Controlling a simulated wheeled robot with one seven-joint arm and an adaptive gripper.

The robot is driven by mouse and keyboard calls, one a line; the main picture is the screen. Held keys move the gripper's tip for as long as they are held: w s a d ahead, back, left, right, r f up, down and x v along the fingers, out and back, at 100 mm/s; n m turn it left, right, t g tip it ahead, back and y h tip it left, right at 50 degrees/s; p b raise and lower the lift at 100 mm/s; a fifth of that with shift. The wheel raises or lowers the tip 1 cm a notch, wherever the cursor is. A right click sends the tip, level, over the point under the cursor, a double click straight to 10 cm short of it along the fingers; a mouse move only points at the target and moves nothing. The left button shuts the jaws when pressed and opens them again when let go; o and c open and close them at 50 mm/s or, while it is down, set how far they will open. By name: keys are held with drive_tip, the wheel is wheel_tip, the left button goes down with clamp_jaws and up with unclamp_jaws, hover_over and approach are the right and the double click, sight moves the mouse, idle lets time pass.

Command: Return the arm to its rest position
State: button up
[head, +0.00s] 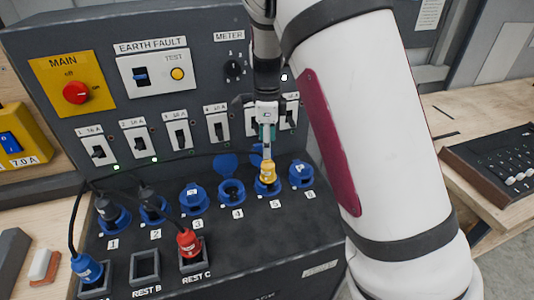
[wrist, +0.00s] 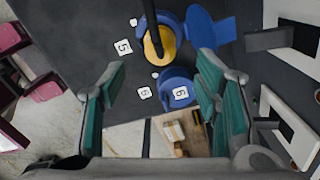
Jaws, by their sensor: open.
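My gripper (head: 267,135) hangs in front of the grey panel's breaker row, above socket 5 in the head view. In the wrist view my gripper (wrist: 162,92) shows two spread fingers with teal pads and nothing between them. A yellow plug (head: 267,173) sits in blue socket 5, and it also shows in the wrist view (wrist: 166,46), beyond the fingertips, with a dark cable. Blue socket 6 (head: 301,175) is next to it, and it also shows in the wrist view (wrist: 175,88). My white arm covers the right part of the panel in the head view.
The panel (head: 200,40) carries a red main knob (head: 76,93) and several breakers. Dark plugs are at sockets 1 and 2. A blue plug (head: 87,268) and a red plug (head: 188,242) stand in rests; REST B (head: 146,265) is empty. A dark box (head: 495,165) lies on the right bench.

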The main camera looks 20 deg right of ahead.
drive_tip(key=shift+s+r, duration=0.1)
drive_tip(key=shift+r, duration=0.5)
drive_tip(key=s+r+n+t+y, duration=0.2)
drive_tip(key=s+r+n+t, duration=0.1)
drive_tip(key=s+r+n, duration=1)
drive_tip(key=s+r+n+t+h, duration=0.1)
drive_tip(key=s+r+n, duration=0.1)
drive_tip(key=s+n, duration=0.2)
drive_tip(key=s+r+n+t+h, duration=0.1)
drive_tip(key=s+n, duration=0.3)
drive_tip(key=s, duration=0.7)
drive_tip(key=shift+s+r+n+t, duration=0.3)
drive_tip(key=shift+r+n, duration=0.1)
drive_tip(key=shift+r, duration=0.35)
